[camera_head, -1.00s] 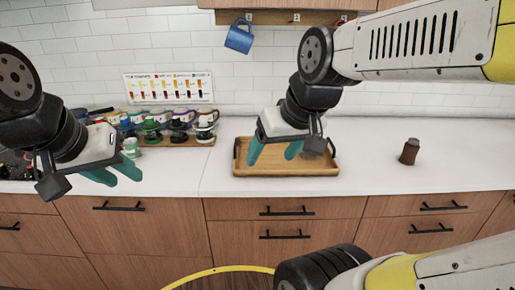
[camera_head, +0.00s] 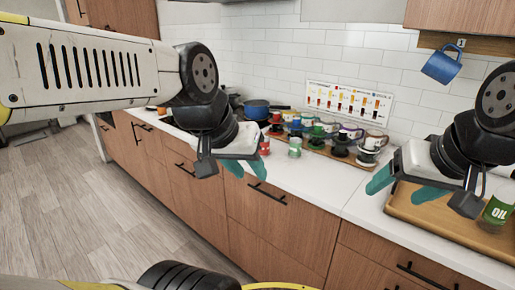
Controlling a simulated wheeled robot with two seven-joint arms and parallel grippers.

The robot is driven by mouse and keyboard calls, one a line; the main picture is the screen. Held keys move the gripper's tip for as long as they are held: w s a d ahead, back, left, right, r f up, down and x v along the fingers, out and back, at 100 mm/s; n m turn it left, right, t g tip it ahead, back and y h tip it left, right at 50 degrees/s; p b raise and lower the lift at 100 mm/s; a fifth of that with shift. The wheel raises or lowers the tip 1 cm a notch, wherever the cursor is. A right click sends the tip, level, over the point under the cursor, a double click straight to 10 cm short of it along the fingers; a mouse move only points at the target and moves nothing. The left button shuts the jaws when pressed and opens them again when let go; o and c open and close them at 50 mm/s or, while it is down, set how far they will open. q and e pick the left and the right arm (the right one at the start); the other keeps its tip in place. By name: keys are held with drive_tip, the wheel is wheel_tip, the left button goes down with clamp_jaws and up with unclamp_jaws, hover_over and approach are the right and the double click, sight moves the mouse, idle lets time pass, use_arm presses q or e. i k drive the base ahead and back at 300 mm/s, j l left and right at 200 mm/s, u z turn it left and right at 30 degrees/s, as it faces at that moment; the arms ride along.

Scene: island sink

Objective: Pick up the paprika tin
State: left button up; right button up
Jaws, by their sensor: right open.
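A small red tin (camera_head: 264,145) stands on the white counter in the head view, left of a pale green tin (camera_head: 295,147). Its label is too small to read, so I cannot confirm it is the paprika tin. My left gripper (camera_head: 251,174) is open and empty, in front of and below the red tin in the picture. The gripper's body partly overlaps that part of the counter. My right gripper (camera_head: 394,197) is open and empty over the left part of the wooden tray (camera_head: 443,222).
A green oil tin (camera_head: 497,211) is on the tray at right. Several mugs (camera_head: 350,133) stand on a wooden board behind the tins. A blue pot (camera_head: 257,109) is farther left. A blue mug (camera_head: 441,65) hangs above. The counter between the tins and tray is clear.

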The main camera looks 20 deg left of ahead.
sight(265, 151)
drive_tip(key=u, duration=0.5)
drive_tip(key=i+u, duration=0.4)
drive_tip(key=i, duration=0.6)
